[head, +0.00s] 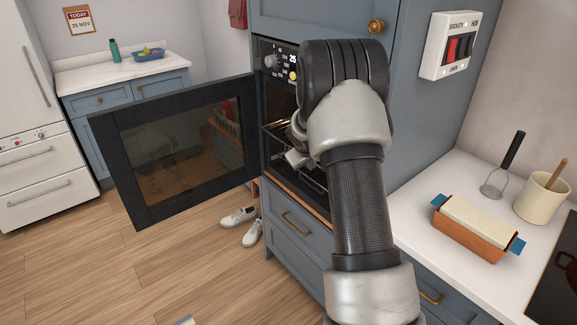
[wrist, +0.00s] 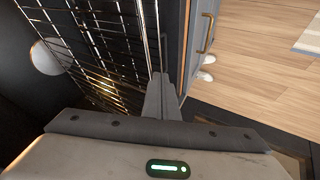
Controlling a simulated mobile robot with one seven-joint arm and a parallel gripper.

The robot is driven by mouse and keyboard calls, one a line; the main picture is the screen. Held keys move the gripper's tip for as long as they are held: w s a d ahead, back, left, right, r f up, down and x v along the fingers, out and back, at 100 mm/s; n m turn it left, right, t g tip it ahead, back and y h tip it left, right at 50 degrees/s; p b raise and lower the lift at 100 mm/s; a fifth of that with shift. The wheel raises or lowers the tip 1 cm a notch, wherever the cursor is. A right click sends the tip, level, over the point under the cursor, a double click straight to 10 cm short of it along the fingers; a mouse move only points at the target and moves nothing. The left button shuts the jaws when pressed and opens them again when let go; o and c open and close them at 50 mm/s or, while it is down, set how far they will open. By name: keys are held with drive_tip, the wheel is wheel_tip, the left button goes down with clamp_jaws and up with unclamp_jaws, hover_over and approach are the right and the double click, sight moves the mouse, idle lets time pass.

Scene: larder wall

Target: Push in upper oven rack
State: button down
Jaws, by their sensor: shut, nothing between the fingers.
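The oven (head: 275,55) is built into the blue cabinet, and its dark glass door (head: 112,150) stands swung open to the left. The upper rack (head: 277,130) shows as wires in the oven opening, partly hidden behind my arm. How far it sticks out is hard to tell. In the wrist view, wire racks (wrist: 95,40) fill the upper left. My gripper (wrist: 159,78) is shut and empty, with its fingertips close beside the rack's edge; I cannot tell whether they touch. In the head view my arm hides most of the gripper and the oven inside.
A lower rack (head: 312,178) shows below. White shoes (head: 240,216) lie on the floor under the open door. The counter at right holds a loaf tin (head: 470,235), a masher (head: 495,185) and a crock (head: 541,197). The wood floor at lower left is mostly clear.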

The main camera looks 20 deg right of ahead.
drive_tip(key=d+p, duration=0.1)
drive_tip(key=d, duration=0.1)
drive_tip(key=w+d+p, duration=0.1)
drive_tip(key=d, duration=0.2)
drive_tip(key=w+d+p, duration=0.1)
drive_tip(key=d, duration=0.1)
drive_tip(key=shift+w+d+r, duration=0.1)
drive_tip(key=shift+w+d, duration=0.15)
drive_tip(key=shift+d, duration=0.15)
drive_tip(key=shift+r, duration=0.1)
drive_tip(key=shift+w, duration=0.1)
